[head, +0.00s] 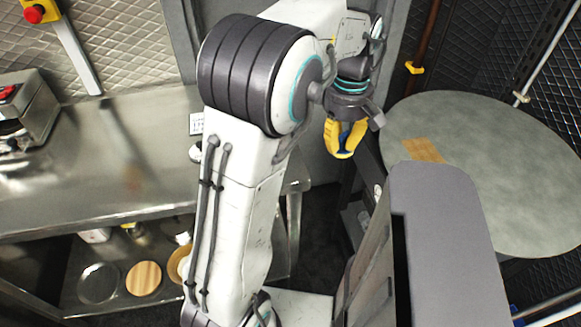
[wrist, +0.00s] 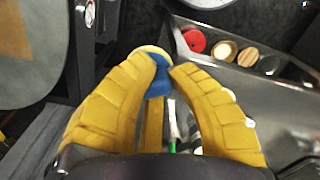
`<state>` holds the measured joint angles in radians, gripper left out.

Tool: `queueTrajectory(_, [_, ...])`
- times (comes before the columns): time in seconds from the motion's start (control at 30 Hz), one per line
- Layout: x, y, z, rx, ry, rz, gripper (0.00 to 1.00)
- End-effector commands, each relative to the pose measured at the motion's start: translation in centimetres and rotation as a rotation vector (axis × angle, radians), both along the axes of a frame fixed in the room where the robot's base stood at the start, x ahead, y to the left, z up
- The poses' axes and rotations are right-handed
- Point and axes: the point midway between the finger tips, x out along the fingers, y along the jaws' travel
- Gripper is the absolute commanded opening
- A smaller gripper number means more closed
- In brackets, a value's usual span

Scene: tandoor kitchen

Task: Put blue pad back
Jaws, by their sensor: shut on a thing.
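The blue pad (wrist: 158,86) is between the yellow fingers of my gripper (wrist: 166,70) in the wrist view, near the fingertips. Much of it is hidden by the fingers. In the head view, my gripper (head: 345,150) points down, and only a little blue shows between its fingers. My gripper is shut on the pad and holds it in the air, left of the round grey table.
The round grey tabletop (head: 480,140) has an orange-brown patch (head: 424,150) near its left edge. A steel counter (head: 110,165) stands at left. Its lower shelf holds a wooden disc (head: 143,278) and a metal disc (head: 98,284). A grey panel (head: 445,240) stands at front right.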

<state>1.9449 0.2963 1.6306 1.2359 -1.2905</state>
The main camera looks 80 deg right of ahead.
Motion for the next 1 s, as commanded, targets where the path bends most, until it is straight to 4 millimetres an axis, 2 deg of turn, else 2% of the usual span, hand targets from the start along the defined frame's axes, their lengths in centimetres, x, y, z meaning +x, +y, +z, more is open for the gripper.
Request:
queueTrajectory(0.3, [0.3, 0.7, 0.0, 0.000, -0.005, 0.208, 0.00])
queueTrajectory(0.53, [1.2, 0.4, -0.6, 0.002, -0.008, 0.271, 0.00])
queueTrajectory(1.0, [9.1, -2.1, -5.0, 0.008, -0.003, 0.278, 0.00])
